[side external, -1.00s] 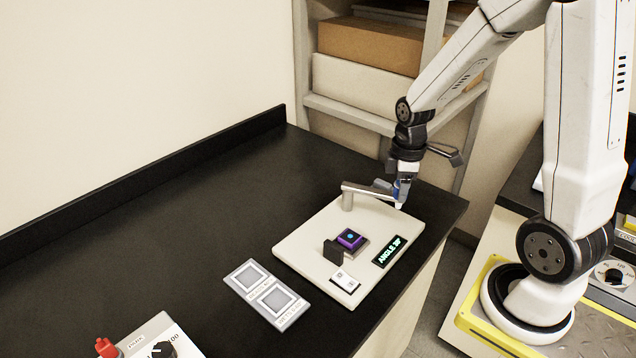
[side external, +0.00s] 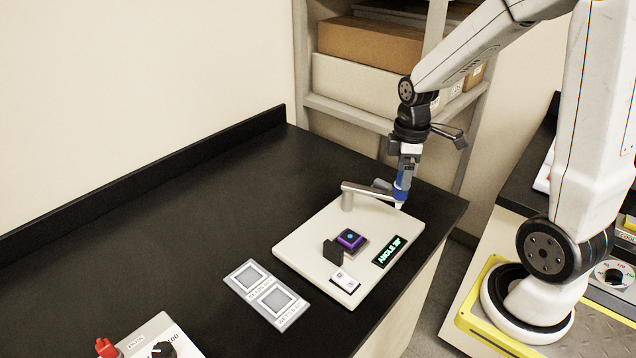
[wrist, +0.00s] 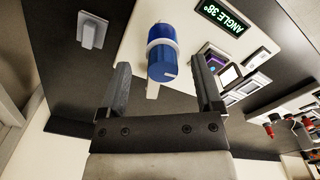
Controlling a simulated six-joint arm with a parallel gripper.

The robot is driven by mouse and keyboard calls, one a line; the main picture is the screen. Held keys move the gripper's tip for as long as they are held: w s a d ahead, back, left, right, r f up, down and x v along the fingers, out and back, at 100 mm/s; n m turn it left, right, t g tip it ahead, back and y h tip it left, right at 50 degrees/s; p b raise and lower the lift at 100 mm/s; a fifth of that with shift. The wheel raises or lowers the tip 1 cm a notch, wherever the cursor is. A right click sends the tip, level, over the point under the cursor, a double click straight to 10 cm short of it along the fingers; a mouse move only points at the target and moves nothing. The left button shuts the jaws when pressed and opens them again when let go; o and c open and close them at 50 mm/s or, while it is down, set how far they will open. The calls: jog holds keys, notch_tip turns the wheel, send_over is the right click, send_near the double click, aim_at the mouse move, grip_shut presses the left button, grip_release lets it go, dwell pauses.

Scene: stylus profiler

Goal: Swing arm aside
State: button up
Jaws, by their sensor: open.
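The stylus profiler's cream base plate (side external: 305,245) lies on the black bench. Its grey swing arm (side external: 368,191) runs from a post at the back left toward the right edge of the plate. A blue cylindrical knob (side external: 401,187) stands at the arm's free end, above a white tip. In the wrist view, the blue knob (wrist: 162,65) with a pale band sits between the two fingers, with gaps on both sides. My gripper (wrist: 160,75) is open. In the side view, my gripper (side external: 408,169) is just above the knob. The display (wrist: 222,18) reads ANGLE 38°.
A purple sample block (side external: 350,239) sits on the plate beside a dark block (side external: 333,252). A grey two-square tray (side external: 268,293) lies front left of the plate. A box with a dial and red knob (side external: 150,340) stands at the front. The left bench is clear.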

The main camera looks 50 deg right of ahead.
jog(key=shift+r, duration=1.95)
jog(key=shift+o, duration=1.1)
